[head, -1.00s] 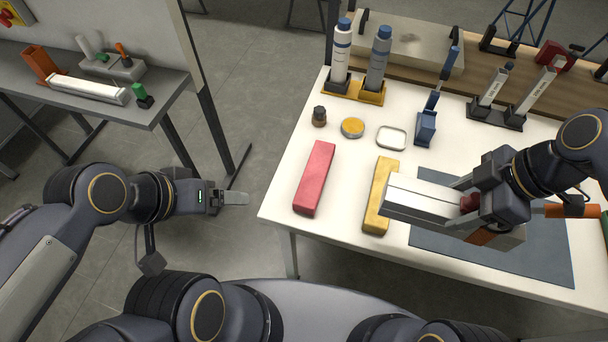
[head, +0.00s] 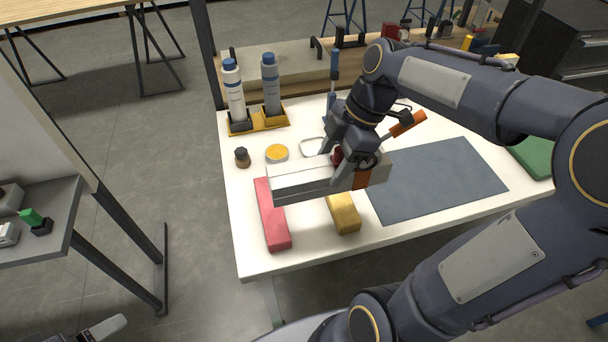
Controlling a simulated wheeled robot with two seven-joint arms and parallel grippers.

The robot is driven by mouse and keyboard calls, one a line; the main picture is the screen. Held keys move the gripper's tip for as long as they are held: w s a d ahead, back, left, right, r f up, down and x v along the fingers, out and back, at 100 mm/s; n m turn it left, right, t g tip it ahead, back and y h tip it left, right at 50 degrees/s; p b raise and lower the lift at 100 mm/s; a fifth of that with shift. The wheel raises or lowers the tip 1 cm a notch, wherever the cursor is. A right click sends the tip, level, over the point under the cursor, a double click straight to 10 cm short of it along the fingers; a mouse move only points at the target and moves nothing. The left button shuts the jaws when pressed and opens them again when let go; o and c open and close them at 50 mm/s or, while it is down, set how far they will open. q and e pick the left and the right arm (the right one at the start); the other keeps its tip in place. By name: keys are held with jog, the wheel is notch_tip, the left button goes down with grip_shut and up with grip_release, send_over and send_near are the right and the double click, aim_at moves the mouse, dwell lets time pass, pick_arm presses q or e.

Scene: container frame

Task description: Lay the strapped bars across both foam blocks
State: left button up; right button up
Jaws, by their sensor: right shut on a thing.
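The strapped bars (head: 300,182) are a pale grey bundle with an orange band near the right end. My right gripper (head: 347,164) is shut on them from above, around their right half. The bundle lies roughly level, left to right, over the far parts of the red foam block (head: 273,220) and the yellow foam block (head: 343,214). Whether it touches either block I cannot tell. Both blocks lie lengthwise on the white table, apart from each other; the yellow one's far end is hidden. Of my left gripper (head: 104,328), only a fingertip shows at the bottom left.
Two bottles stand in a yellow holder (head: 258,124) at the back left. A small dark jar (head: 242,157), a round yellow tin (head: 277,153) and a white-rimmed dish (head: 312,147) sit behind the bars. A bare grey-blue mat (head: 435,180) lies to the right. The table's front-left corner is clear.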

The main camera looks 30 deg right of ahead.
jog(key=w+a+f, duration=0.2)
jog(key=w+f, duration=0.4)
jog(key=f, duration=0.3)
jog(key=shift+f, duration=0.3)
jog(key=shift+f, duration=0.1)
jog(key=shift+f+b, duration=0.3)
jog(key=shift+b, duration=0.05)
jog(key=shift+f, duration=0.2)
jog(key=o, duration=1.5)
